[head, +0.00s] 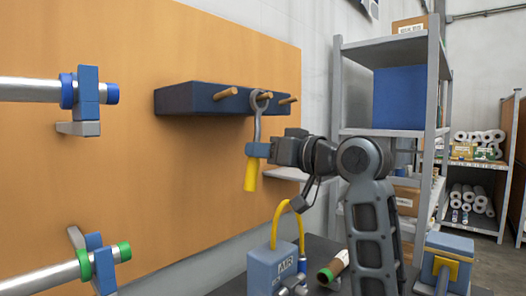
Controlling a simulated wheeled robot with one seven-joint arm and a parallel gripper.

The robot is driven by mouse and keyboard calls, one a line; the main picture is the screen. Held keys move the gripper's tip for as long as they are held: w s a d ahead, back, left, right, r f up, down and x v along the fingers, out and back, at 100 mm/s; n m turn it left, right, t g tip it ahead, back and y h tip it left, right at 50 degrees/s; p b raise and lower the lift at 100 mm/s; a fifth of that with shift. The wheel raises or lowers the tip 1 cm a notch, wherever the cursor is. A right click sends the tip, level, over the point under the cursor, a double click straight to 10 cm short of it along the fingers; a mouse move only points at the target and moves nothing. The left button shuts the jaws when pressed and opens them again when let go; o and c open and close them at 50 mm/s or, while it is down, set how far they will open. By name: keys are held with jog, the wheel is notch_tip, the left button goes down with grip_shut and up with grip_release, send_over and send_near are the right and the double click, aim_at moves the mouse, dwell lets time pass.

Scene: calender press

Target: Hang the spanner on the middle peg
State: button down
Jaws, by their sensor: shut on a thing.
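The spanner (257,128) is grey with a ring at its top and a yellow handle (251,176) at its lower end. It hangs nearly upright, slightly tilted. My gripper (258,150) is shut on its shaft, just above the yellow handle. The dark blue peg rail (185,99) is fixed to the orange board and carries three wooden pegs. The middle peg (265,95) shows at the spanner's ring; I cannot tell for sure whether the ring is around it or only in front of it. The left peg (226,93) and right peg (288,100) are bare.
Rollers with blue (68,91) and green (84,264) collars reach in from the left. A blue AIR box (272,268) with a yellow hose stands below my gripper, beside a brown-and-green cylinder (333,268). A grey shelf unit (385,133) stands behind my arm.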

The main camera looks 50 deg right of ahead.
jog(key=c, duration=0.8)
grip_release()
jog(key=shift+s, duration=0.1)
jog(key=s+b, duration=0.1)
jog(key=s, duration=0.6)
jog(key=shift+s+d, duration=0.15)
jog(key=shift+s, duration=0.15)
jog(key=shift+s, duration=0.15)
